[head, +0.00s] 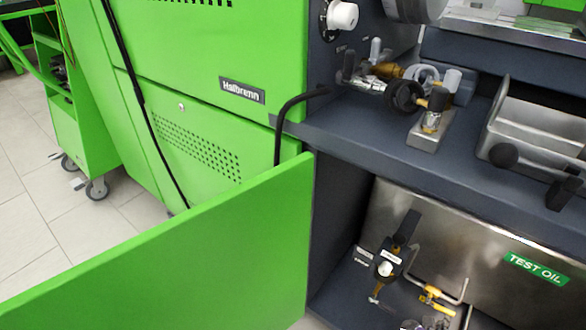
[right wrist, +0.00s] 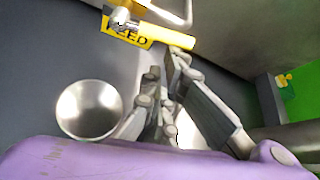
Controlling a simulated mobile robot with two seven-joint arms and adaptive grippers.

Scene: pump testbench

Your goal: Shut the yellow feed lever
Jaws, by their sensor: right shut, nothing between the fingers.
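The yellow feed lever (right wrist: 165,37) is at the top of the right wrist view. It extends to the right from a metal valve body (right wrist: 122,20), over a yellow label reading FEED (right wrist: 130,40). In the head view a small yellow lever (head: 440,305) is on piping inside the lower cabinet. My right gripper (right wrist: 166,66) is shut and empty. One fingertip is close to the lever's free end; I cannot tell if they touch. My left gripper is not in view.
A round metal cup (right wrist: 88,108) stands left of the fingers. The steel TEST OIL tank (head: 480,255) is behind the piping. A black-handled valve (head: 387,262) is to its left. An open green door (head: 180,255) and the dark shelf (head: 400,150) border the cabinet opening.

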